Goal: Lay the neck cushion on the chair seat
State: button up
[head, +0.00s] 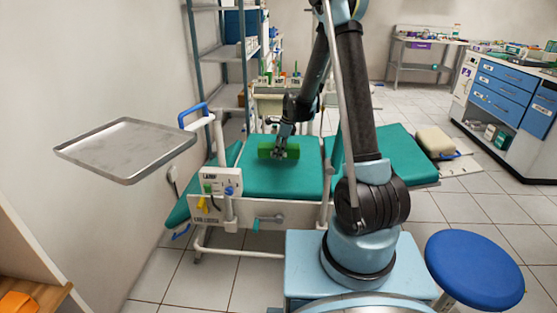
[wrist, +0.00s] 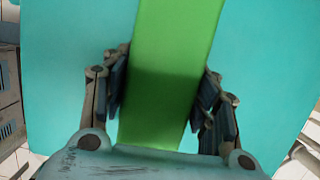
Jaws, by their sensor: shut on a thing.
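The neck cushion (head: 291,152) is a green roll at the far part of the teal chair seat (head: 285,182). My gripper (head: 279,152) reaches down over it from above and is shut on it. In the wrist view the green cushion (wrist: 172,70) runs between the two dark finger pads of my gripper (wrist: 165,92), with the teal seat (wrist: 75,60) behind it on both sides. The cushion is on or just above the seat; I cannot tell whether it touches. My fingers hide part of its middle.
A metal tray (head: 125,147) juts out at the left of the chair. A blue stool (head: 474,270) stands at the front right. Shelving (head: 228,60) stands behind the chair, and a blue-drawer cabinet (head: 505,98) at the right. The near part of the seat is bare.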

aim_at(278, 164)
jog(key=shift+f, duration=2.15)
jog(key=o, duration=1.1)
jog(key=v, duration=1.2)
jog(key=shift+s+r, duration=0.1)
jog(key=shift+s, duration=0.15)
